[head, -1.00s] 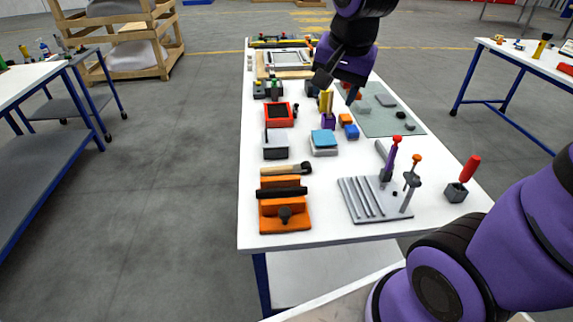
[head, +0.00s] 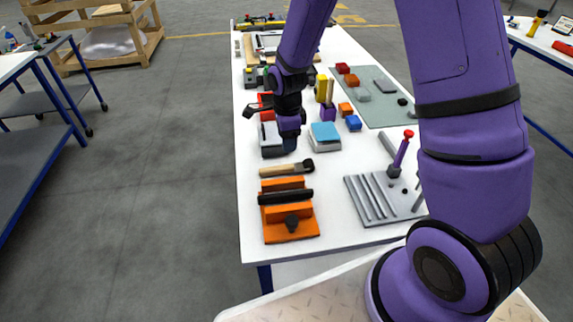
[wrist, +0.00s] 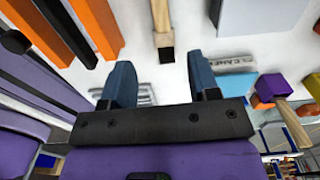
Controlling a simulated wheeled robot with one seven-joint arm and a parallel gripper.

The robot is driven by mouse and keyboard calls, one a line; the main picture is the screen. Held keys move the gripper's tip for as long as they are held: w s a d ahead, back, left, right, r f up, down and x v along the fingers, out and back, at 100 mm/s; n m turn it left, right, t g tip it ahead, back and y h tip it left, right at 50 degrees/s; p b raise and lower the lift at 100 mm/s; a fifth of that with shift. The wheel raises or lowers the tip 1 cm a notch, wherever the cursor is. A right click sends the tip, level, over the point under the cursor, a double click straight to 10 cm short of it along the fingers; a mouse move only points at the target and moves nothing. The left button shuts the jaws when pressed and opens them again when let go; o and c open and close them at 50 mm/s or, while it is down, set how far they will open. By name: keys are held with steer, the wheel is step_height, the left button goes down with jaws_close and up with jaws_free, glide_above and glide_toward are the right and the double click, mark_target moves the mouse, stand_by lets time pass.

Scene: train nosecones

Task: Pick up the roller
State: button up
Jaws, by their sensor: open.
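A wooden-handled tool with a short dark head (head: 287,168) lies flat on the white table behind an orange fixture; it may be the roller, but I cannot tell for sure. In the wrist view this tool (wrist: 162,18) points down toward the gap between my fingers, its end just beyond them. My gripper (head: 280,143) hangs low over a grey box behind the tool and partly hides that box. In the wrist view my gripper (wrist: 163,76) has its two blue-grey fingers wide apart, with nothing held between them.
The orange fixture (head: 287,226) with a black bar across it stands at the table's near left. A grey grooved plate (head: 372,198) with upright tools is to the right. A blue-topped block (head: 324,132) stands right of my gripper. Bare table (head: 335,165) lies between them.

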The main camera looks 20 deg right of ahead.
mark_target(287, 166)
steer(key=shift+w+f, duration=0.1)
steer(key=shift+f, duration=5.6)
jaws_close()
